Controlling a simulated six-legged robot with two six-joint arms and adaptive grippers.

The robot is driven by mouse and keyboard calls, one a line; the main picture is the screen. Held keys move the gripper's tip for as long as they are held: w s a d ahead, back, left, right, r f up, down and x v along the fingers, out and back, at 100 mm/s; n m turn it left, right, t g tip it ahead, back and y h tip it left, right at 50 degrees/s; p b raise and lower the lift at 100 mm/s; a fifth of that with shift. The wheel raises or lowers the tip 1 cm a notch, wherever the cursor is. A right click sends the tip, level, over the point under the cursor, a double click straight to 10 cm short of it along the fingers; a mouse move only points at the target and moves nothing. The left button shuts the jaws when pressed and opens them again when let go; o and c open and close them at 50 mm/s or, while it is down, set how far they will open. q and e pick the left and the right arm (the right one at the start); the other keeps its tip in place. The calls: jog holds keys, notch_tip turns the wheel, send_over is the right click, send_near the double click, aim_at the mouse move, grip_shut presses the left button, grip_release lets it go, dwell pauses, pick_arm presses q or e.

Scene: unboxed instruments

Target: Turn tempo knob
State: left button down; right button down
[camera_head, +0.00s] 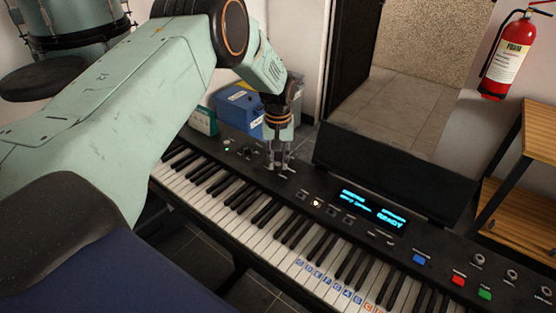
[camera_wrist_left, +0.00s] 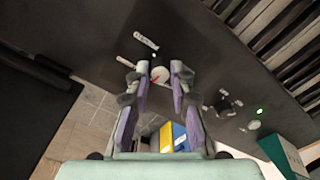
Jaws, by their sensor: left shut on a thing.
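The keyboard (camera_head: 262,222) runs from the upper left to the lower right in the head view. My left gripper (camera_head: 278,168) points down at its black control panel, behind the white keys. In the left wrist view, my left gripper (camera_wrist_left: 160,68) has its two fingers on either side of a small round pale knob (camera_wrist_left: 160,76) with a red mark. The gripper is shut on this knob. Labels beside it are too small to read. In the head view the fingers hide most of the knob. My right gripper is not in view.
A lit display (camera_head: 372,211) and several buttons lie right of the gripper. More knobs (camera_head: 478,260) sit at the far right. A wooden shelf (camera_head: 522,205) stands at right.

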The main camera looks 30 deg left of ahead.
aim_at(278, 164)
pick_arm(q)
jog(key=m, duration=0.5)
jog(key=shift+s, duration=0.1)
jog(key=shift+m+b, duration=0.4)
jog(key=shift+m, duration=2)
jog(key=c, duration=1.2)
grip_release()
jog(key=shift+r, duration=0.1)
notch_tip(278, 164, up, 12)
jog(key=shift+f, duration=0.1)
